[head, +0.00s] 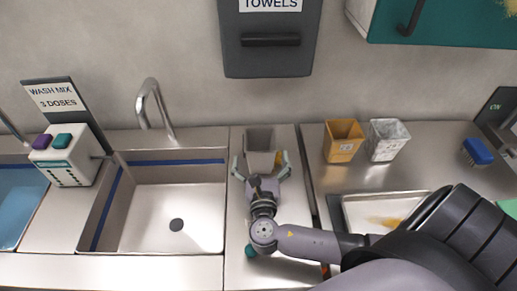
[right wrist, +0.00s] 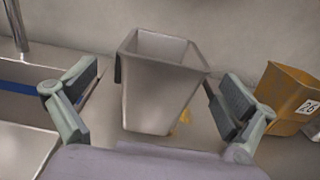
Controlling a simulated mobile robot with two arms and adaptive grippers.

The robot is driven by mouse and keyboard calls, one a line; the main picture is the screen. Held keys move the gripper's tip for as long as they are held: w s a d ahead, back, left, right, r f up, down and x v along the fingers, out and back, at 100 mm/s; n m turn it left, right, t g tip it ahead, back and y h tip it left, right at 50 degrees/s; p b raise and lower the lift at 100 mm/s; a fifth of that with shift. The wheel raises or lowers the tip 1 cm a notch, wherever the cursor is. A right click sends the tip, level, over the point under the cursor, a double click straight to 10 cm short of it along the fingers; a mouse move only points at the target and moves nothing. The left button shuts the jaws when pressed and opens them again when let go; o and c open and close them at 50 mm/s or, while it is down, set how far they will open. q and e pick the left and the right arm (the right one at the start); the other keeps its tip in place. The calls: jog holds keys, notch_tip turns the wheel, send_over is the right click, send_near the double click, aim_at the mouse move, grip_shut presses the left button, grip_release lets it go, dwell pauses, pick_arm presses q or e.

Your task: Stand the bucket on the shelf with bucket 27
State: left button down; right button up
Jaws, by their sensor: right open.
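A plain grey bucket (head: 259,140) stands upright on the steel counter by the back wall, right of the sink. My right gripper (head: 261,164) is in front of it with its fingers spread. In the right wrist view the bucket (right wrist: 160,95) sits between the two open fingers of the gripper (right wrist: 158,100), with gaps on both sides. An orange bucket (head: 343,142) stands further right, and its label in the right wrist view (right wrist: 283,95) seems to read 26. A pale grey bucket (head: 386,141) stands beside it, its number unreadable. I see no bucket 27 and no left gripper.
A sink (head: 180,205) with a tap (head: 151,100) lies left, beyond it a wash dispenser (head: 65,155). A tray (head: 380,212) with an orange-brown smear is partly behind my right arm. A blue item (head: 478,151) lies right. A towel box (head: 268,55) and teal cabinet (head: 455,28) hang above.

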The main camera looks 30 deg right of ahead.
aim_at(258, 131)
jog(key=shift+w+d+r, duration=0.1)
jog(key=shift+w+d, duration=0.2)
jog(key=shift+w, duration=0.15)
jog(key=p+x, duration=0.2)
jog(key=x, duration=0.2)
jog(key=shift+w+r, duration=0.15)
jog(key=shift+w, duration=0.15)
jog(key=shift+w+d, duration=0.2)
jog(key=shift+w, duration=0.05)
pick_arm(q)
jog(key=shift+w+d+r, duration=0.1)
jog(key=shift+w+r, duration=0.05)
jog(key=shift+r, duration=0.45)
jog(key=shift+w+d+r, duration=0.1)
jog(key=shift+r, duration=0.5)
pick_arm(e)
jog(key=shift+s, duration=0.1)
jog(key=shift+c, duration=0.2)
jog(key=shift+c, duration=1.4)
jog(key=c, duration=1.2)
pick_arm(q)
jog(key=shift+s, duration=0.15)
pick_arm(e)
jog(key=shift+c, duration=0.8)
